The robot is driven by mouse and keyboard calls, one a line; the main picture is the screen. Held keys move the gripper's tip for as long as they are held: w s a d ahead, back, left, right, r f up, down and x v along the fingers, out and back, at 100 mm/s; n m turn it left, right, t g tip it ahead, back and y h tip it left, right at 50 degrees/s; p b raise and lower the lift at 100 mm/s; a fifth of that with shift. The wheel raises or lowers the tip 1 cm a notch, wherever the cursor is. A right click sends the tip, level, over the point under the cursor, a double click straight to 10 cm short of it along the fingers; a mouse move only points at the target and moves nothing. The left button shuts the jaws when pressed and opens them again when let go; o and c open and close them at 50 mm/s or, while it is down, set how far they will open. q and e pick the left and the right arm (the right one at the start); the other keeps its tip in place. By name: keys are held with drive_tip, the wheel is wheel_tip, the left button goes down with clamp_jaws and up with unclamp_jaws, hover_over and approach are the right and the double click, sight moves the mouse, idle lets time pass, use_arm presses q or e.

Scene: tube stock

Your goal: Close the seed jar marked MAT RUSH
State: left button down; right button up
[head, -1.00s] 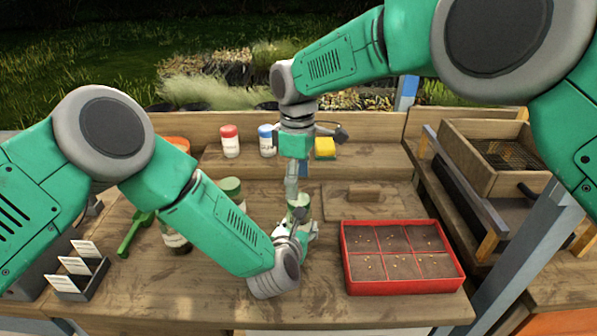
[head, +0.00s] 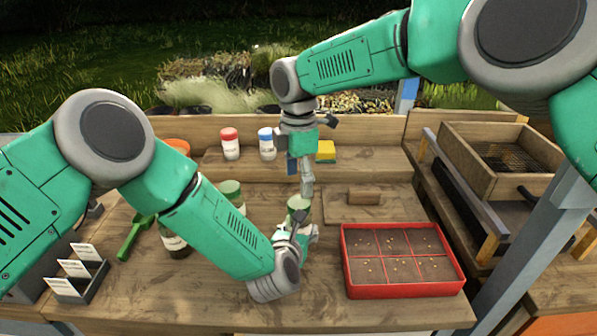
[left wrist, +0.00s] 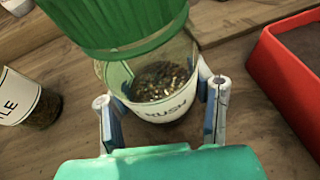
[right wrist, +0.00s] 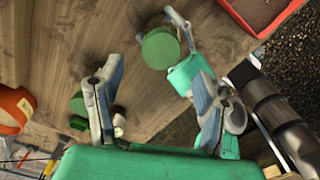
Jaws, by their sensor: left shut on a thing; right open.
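The jar (left wrist: 155,85) is clear with dark seed inside, and its label, partly cut off, reads "RUSH" in the left wrist view. A ribbed green lid (left wrist: 120,25) is over its mouth; I cannot tell if it is fully seated. The lid also shows in the head view (head: 299,203) and right wrist view (right wrist: 160,48). My left gripper (head: 300,232) is shut on the jar's body, a finger on either side, with the jar on the bench. My right gripper (head: 306,190) is open, pointing down just above the lid, apart from it as far as I can tell.
A green-lidded jar (head: 231,188) and a labelled dark jar (head: 175,243) stand left, partly behind my left arm. A red seed tray (head: 400,288) is close on the right. A wooden board (head: 400,207) lies behind it. Red-capped and blue-capped bottles stand on the back shelf.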

sight(298, 201)
wheel_tip(298, 201, down, 6)
drive_tip(key=shift+f, duration=0.25)
drive_tip(key=c, duration=1.2)
drive_tip(key=m, duration=0.2)
drive_tip(key=shift+m, duration=0.4)
drive_tip(key=shift+c, duration=0.2)
use_arm(q)
drive_tip(key=shift+d, duration=0.1)
use_arm(e)
drive_tip(key=m, duration=0.5)
use_arm(q)
drive_tip(key=shift+s, duration=0.1)
use_arm(e)
drive_tip(key=m, duration=0.4)
drive_tip(key=shift+m, duration=0.3)
drive_tip(key=m, duration=0.4)
drive_tip(key=shift+w+a, duration=0.1)
